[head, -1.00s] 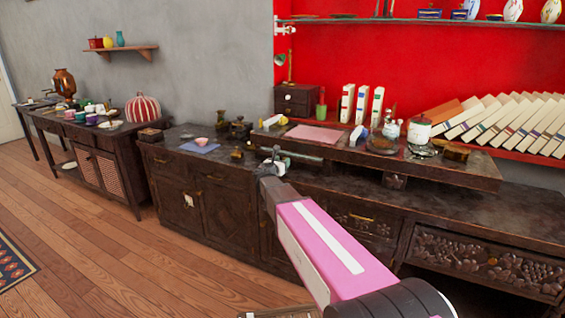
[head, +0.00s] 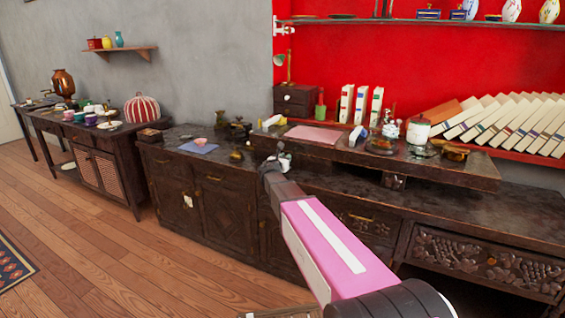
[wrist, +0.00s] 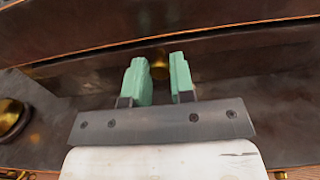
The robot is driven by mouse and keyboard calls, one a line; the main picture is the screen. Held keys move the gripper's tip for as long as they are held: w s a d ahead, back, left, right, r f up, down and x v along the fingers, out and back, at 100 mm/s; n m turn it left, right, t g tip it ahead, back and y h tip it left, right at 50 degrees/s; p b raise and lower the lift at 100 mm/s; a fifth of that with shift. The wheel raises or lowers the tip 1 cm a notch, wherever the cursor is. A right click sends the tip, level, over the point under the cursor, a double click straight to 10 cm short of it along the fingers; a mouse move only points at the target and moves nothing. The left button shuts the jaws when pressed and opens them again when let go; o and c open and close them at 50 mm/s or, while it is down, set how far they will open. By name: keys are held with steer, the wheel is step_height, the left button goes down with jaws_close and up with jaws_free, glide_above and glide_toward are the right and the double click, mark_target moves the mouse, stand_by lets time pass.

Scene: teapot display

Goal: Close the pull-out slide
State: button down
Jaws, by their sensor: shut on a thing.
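My gripper (head: 276,163) is at the left part of the raised dark wooden board (head: 430,172) on the long cabinet. In the wrist view, the two green fingers of my gripper (wrist: 158,80) stand either side of a small brass knob (wrist: 160,67) and are shut on it. The knob is in front of dark wood below a board edge, which I take to be the pull-out slide's front (wrist: 225,62). How far the slide stands out cannot be told. In the head view, my gripper and arm hide the knob.
Jars (head: 418,130), a pink mat (head: 312,134) and white books (head: 361,104) are on or behind the raised board. A blue mat (head: 199,147) with a small bowl lies to its left. A round brass object (wrist: 12,117) is left of my fingers in the wrist view.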

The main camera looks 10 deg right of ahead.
steer(key=shift+w+d, duration=0.25)
steer(key=shift+w, duration=0.15)
steer(key=c, duration=1)
jaws_free()
steer(key=shift+s, duration=0.1)
steer(key=v, duration=1)
steer(key=shift+s+a, duration=0.2)
steer(key=shift+s, duration=0.05)
